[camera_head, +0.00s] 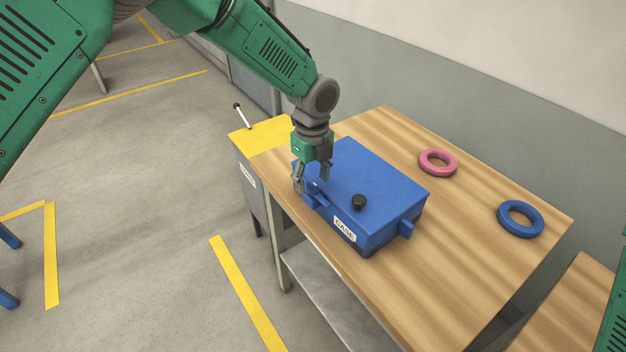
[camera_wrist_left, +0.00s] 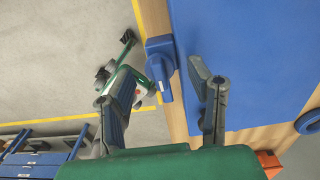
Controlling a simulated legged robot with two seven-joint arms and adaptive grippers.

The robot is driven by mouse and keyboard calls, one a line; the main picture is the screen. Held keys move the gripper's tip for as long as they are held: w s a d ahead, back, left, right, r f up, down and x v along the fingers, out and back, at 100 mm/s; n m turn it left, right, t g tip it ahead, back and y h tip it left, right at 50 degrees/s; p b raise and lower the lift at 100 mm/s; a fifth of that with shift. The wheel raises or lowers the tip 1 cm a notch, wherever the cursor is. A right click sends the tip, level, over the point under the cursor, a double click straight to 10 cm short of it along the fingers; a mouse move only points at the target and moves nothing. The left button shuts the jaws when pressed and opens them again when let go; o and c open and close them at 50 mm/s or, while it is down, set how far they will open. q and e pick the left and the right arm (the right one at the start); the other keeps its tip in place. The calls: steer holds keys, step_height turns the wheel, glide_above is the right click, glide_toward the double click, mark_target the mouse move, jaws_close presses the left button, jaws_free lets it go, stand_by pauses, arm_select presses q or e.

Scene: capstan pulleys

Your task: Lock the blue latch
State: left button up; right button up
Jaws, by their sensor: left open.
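A blue case (camera_head: 372,180) with a "CASE" label and a black knob (camera_head: 358,203) on its lid sits on the wooden table. A blue latch (camera_head: 316,199) sticks out at its near left end; a similar blue piece (camera_head: 408,229) sticks out at the right end. My left gripper (camera_head: 311,185) points down over the left-end latch with its fingers apart. In the left wrist view, the latch (camera_wrist_left: 160,64) shows between and beyond the open fingers of the left gripper (camera_wrist_left: 163,82); I cannot tell if they touch it. My right gripper is out of view.
A pink ring (camera_head: 438,162) and a blue ring (camera_head: 520,219) lie on the table (camera_head: 460,270) right of the case. A yellow-topped stand (camera_head: 262,133) with a white lever (camera_head: 242,116) adjoins the table's left end. A grey wall runs behind. The table's right part is mostly clear.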

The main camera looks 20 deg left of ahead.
arm_select(q)
steer(key=shift+s+f, duration=0.1)
steer(key=shift+f, duration=0.4)
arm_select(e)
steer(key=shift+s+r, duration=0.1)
arm_select(q)
steer(key=shift+f, duration=0.1)
steer(key=shift+d, duration=0.1)
jaws_close()
